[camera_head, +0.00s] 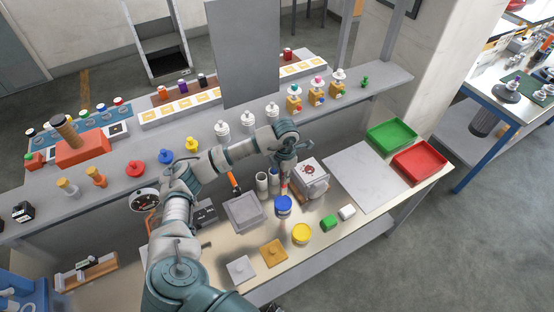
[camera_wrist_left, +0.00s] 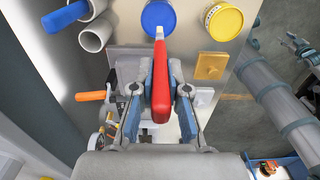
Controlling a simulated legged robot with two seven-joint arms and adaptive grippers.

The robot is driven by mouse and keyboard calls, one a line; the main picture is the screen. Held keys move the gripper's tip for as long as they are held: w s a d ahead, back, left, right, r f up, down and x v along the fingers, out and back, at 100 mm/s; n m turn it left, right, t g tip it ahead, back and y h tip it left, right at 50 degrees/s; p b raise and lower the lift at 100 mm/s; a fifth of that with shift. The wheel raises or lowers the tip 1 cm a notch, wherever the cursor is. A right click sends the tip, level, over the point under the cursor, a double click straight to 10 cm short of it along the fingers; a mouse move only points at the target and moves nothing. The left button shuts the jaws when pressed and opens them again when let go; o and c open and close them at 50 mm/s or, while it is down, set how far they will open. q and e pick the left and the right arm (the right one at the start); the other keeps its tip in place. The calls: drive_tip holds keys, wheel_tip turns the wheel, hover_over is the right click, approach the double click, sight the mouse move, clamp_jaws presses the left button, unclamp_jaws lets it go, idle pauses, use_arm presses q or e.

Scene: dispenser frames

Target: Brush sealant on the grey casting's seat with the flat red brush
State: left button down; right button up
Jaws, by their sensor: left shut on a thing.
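My left gripper (camera_head: 285,168) is shut on the flat red brush (camera_wrist_left: 160,85). It holds the brush by its red handle, and the pale tip points away from the gripper. In the left wrist view the tip overlaps the near edge of the blue pot (camera_wrist_left: 158,14); I cannot tell whether it touches. In the head view the red handle (camera_head: 285,187) shows below the gripper, just above the blue pot (camera_head: 283,205). My right gripper is not in view.
A grey tray (camera_head: 243,209) lies farther left. A yellow pot (camera_head: 302,234), a green block (camera_head: 329,222) and a white block (camera_head: 347,212) stand in front. Green (camera_head: 391,134) and red trays (camera_head: 419,161) are at right.

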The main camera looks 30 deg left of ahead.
sight(283, 186)
use_arm(q)
wheel_tip(283, 186, down, 6)
drive_tip(key=b, duration=0.3)
drive_tip(key=shift+a+r, duration=0.15)
idle(0.4)
drive_tip(key=shift+f+b, duration=0.45)
drive_tip(key=shift+f, duration=0.05)
idle(0.4)
drive_tip(key=shift+f, duration=0.1)
idle(1.0)
